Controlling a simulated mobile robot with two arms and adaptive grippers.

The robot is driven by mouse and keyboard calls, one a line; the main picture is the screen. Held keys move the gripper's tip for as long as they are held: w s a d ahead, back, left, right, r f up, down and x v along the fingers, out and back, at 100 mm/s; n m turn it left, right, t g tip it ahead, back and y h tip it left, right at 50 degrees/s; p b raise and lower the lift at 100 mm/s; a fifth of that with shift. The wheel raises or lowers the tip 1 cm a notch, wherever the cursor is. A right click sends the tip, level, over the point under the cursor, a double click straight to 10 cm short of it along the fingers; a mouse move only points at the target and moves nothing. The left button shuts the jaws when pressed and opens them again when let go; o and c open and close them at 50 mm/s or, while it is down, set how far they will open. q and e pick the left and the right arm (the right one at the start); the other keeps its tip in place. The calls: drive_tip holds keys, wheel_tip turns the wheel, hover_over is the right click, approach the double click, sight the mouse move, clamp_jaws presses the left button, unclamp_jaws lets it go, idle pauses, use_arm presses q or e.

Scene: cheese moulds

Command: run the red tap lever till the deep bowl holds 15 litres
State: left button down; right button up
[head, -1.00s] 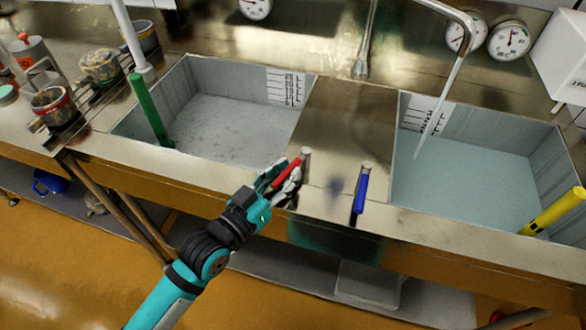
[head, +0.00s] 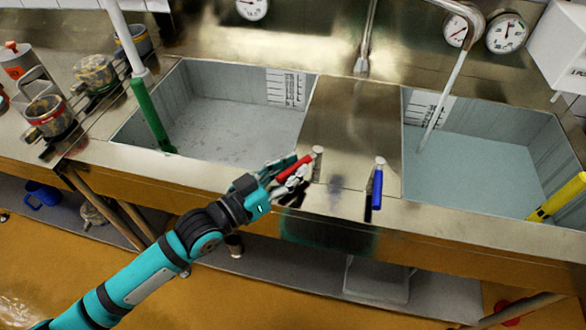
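The red tap lever (head: 294,167) sits on the steel strip between two sunk basins and is swung out to the left. My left gripper (head: 287,174) has its fingers on either side of the lever and looks shut on it; the fingers hide its lower end. The right basin (head: 483,122) holds bluish water, and a thin stream from the curved spout (head: 474,17) falls into it. A marked scale (head: 425,108) is on its back wall, unreadable here. The left basin (head: 225,128) has a grey floor, and I see no stream there. My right gripper is not in view.
A blue lever (head: 377,187) is just right of the red one. A green standpipe (head: 151,117) stands in the left basin, a yellow one (head: 557,197) in the right. Pots (head: 48,117) stand at the left. Dials (head: 507,33) hang on the wall.

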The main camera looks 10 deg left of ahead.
use_arm(q)
drive_tip(key=c, duration=1.2)
unclamp_jaws()
drive_tip(key=shift+w+a+f, duration=0.1)
drive_tip(key=shift+w, duration=0.05)
drive_tip(key=shift+c, duration=0.2)
drive_tip(key=shift+a, duration=0.1)
drive_tip(key=v, duration=1.2)
